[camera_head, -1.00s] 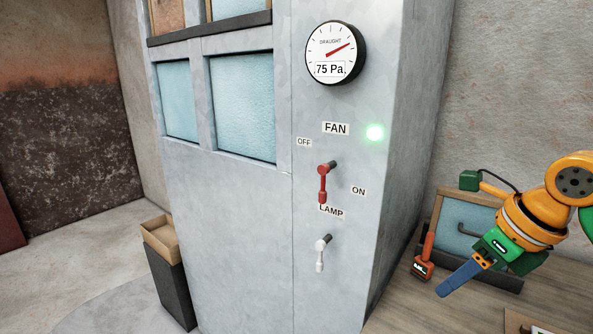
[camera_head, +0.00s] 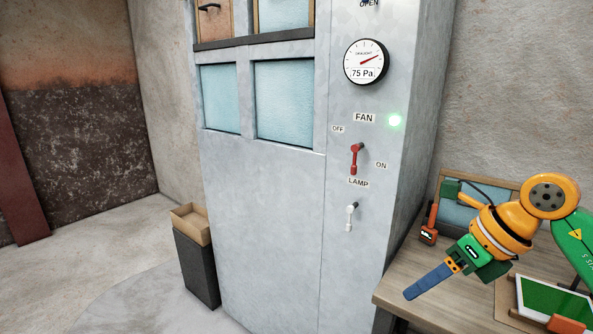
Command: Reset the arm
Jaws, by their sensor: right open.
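My right gripper (camera_head: 430,281) is at the lower right, on the orange and green arm that comes in from the right edge. Its blue finger points down and to the left, over the wooden table. The gripper is open, seen from the side, and nothing shows in it. It is apart from the grey cabinet (camera_head: 262,215) and its levers. My left gripper is out of view.
The table (camera_head: 397,291) holds a red-handled tool (camera_head: 428,232) and a green-faced tray (camera_head: 549,302). A bin (camera_head: 197,267) stands left.

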